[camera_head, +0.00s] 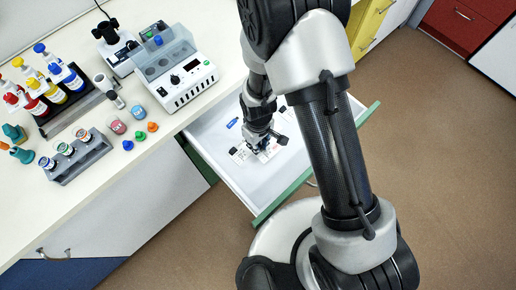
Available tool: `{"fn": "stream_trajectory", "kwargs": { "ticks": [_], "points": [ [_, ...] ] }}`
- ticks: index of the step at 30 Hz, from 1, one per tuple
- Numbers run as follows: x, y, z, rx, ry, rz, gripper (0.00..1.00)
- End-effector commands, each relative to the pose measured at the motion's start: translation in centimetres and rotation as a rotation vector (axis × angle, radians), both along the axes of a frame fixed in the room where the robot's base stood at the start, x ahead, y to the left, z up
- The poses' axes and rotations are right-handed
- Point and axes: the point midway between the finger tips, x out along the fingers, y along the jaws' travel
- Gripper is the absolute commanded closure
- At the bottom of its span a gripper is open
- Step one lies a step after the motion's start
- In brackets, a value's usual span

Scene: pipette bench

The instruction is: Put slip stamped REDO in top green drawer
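The green-fronted drawer (283,197) is pulled open under the bench top, and its pale inside shows. My gripper (264,150) points down inside the drawer's outline, close to its floor. A small white slip (240,154) with dark print shows just left of my fingertips. Its stamp is too small to read, and part of it is hidden by my gripper. I cannot tell whether the fingers are open or shut, or whether they touch the slip.
A small blue item (233,122) lies in the drawer. The bench (110,185) holds a white instrument (176,68), a vial rack (76,157), coloured bottles (54,83) and loose caps (140,136). Yellow (372,26) and red (458,25) cabinets stand at the back right. The brown floor is clear at right.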

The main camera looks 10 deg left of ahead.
Motion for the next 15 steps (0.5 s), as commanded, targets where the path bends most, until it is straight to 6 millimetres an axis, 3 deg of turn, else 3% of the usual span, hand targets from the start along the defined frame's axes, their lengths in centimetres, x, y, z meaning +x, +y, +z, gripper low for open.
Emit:
{"fn": "stream_trajectory", "kwargs": {
  "ticks": [7,15],
  "points": [
    [-0.1,0.0,-3.7,-0.001,0.002,0.0,0.94],
    [0.0,0.0,-3.9,-0.001,0.001,0.0,0.94]
  ]
}}
